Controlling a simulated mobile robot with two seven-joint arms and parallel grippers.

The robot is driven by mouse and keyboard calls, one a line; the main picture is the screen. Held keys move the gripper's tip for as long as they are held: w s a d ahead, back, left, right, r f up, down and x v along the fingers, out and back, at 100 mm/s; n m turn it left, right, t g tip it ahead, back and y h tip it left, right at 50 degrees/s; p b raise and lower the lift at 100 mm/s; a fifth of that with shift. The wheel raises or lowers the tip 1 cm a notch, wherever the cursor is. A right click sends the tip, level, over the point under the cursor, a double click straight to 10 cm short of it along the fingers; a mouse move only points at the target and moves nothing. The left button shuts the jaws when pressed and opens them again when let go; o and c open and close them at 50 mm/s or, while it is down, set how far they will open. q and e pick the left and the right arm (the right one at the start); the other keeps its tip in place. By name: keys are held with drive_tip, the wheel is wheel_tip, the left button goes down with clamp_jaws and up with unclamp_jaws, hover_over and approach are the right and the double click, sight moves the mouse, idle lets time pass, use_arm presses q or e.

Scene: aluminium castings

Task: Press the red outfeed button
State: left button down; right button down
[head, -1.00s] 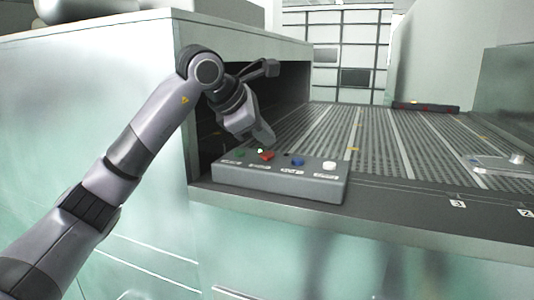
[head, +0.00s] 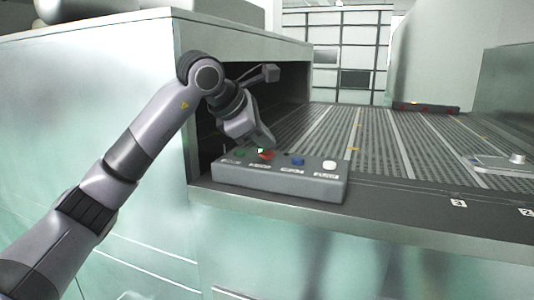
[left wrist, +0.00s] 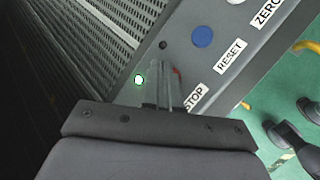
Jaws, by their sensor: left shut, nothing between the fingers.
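The red button (head: 267,155) is on a grey control box (head: 280,182) at the belt's near edge, between a green and a blue button. My left gripper (head: 267,144) is shut and empty, its fingertips pointing down right at the red button. I cannot tell whether they touch it. In the left wrist view the shut fingers (left wrist: 164,78) hide most of the red button (left wrist: 177,73), leaving a red sliver beside a STOP label (left wrist: 189,98). A small green light (left wrist: 138,79) glows beside the fingers. My right gripper is not in view.
The blue button (head: 298,161) and white button (head: 330,165) stand to the right on the same box, and the green button (head: 239,152) to the left. The perforated belt (head: 390,135) lies behind. A machine housing (head: 90,110) rises on the left.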

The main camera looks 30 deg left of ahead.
sight(264, 154)
use_arm(q)
drive_tip(key=shift+f, duration=0.4)
idle(0.5)
drive_tip(key=shift+r+p, duration=0.75)
drive_tip(key=shift+r, duration=0.2)
wheel_tip(264, 154, up, 5)
drive_tip(key=p, duration=0.5)
idle(0.6)
